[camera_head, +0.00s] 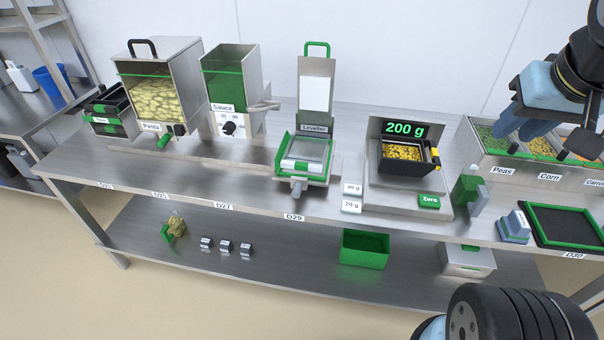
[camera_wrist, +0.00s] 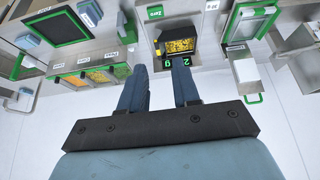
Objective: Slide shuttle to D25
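A green-framed carriage (camera_head: 283,161) with a grey knob in front, which looks like the shuttle, sits at the foot of the Leveller (camera_head: 314,128), above the label D29 (camera_head: 294,217). A pale plate lies within its frame. It also shows upside down in the wrist view (camera_wrist: 231,27). The label D25 (camera_head: 160,195) is on the bench's front edge to the left, below the Pasta dispenser (camera_head: 188,88). My gripper (camera_head: 518,127) is in the air at the upper right, well away from the carriage. Its blue fingers stand apart and empty in the wrist view (camera_wrist: 157,70).
The Sauce dispenser (camera_head: 232,60) is between Pasta and Leveller. Peas and corn bins (camera_head: 497,161) lie below my gripper. The bench front between D25 and D29 looks clear.

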